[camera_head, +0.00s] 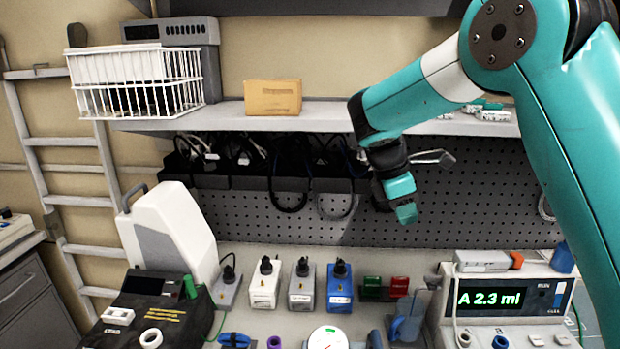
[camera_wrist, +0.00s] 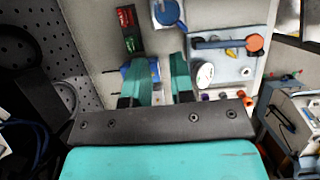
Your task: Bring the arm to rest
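My gripper (camera_head: 405,212) hangs from my teal arm in the middle right of the head view, in front of the pegboard and below the shelf edge. It points down and is in the air above the bench. In the wrist view its two teal fingers (camera_wrist: 166,66) stand apart with a narrow gap and nothing seen between them. The infusion pump (camera_head: 560,292) with the display "A 2.3 ml" stands at the right of the bench, apart from my gripper.
A shelf (camera_head: 225,116) with a cardboard box (camera_head: 272,97) and a white wire basket (camera_head: 137,82) runs behind my arm. Boxes with black plugs, including a blue one (camera_head: 340,290), stand on the bench. A white case (camera_head: 175,230) and a ladder (camera_head: 68,200) are at left.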

